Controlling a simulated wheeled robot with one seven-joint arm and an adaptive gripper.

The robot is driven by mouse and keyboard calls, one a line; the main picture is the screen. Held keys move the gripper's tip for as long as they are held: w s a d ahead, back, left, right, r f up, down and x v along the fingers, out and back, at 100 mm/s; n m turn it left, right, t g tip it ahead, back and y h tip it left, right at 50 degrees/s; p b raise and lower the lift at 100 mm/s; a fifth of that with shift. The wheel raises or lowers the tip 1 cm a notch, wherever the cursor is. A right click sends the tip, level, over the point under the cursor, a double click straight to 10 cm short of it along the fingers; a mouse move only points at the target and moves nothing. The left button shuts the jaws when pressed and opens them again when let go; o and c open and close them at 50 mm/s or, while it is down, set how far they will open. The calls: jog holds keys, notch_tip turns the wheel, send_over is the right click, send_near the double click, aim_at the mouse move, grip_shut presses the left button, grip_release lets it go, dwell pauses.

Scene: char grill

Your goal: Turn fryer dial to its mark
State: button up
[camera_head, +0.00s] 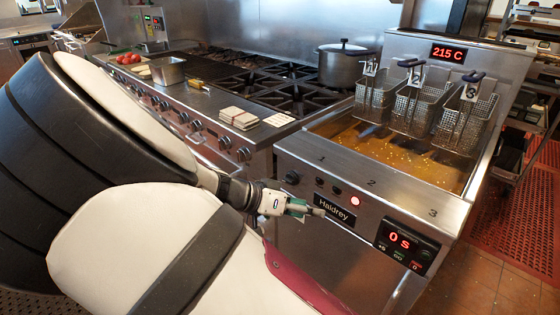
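The fryer (330,160) stands at the right, with a steel front panel and hot oil in its vat. A small black dial (292,177) is at the left end of that panel. Its mark is too small to make out. My gripper (318,212) is in front of the panel, below and slightly right of the dial, beside the black "Haidrey" plate (338,209). It appears apart from the dial and holds nothing that I can see. Its fingers are too small and foreshortened to tell whether they are open or shut.
A lit red button (355,201) and a timer panel (407,246) reading 0 S are farther right. Three baskets (420,108) hang over the oil. A display (449,53) reads 215 C. The stove (215,140) with its own knobs adjoins the fryer on the left.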

jog(key=w+a+f+t+h+b, duration=0.25)
jog(key=a+t, duration=0.25)
jog(key=a, duration=0.3)
jog(key=t, duration=0.4)
send_near(287, 181)
jog(key=shift+n+y, duration=0.3)
jog(key=shift+y, duration=0.15)
jog(key=b+x, duration=0.1)
jog(key=x, duration=0.3)
jog(key=b+x, duration=0.1)
jog(key=x, duration=0.3)
jog(key=shift+s+r, duration=0.15)
jog(key=shift+r, duration=0.1)
jog(key=shift+c, duration=0.4)
jog(key=c, duration=1.1)
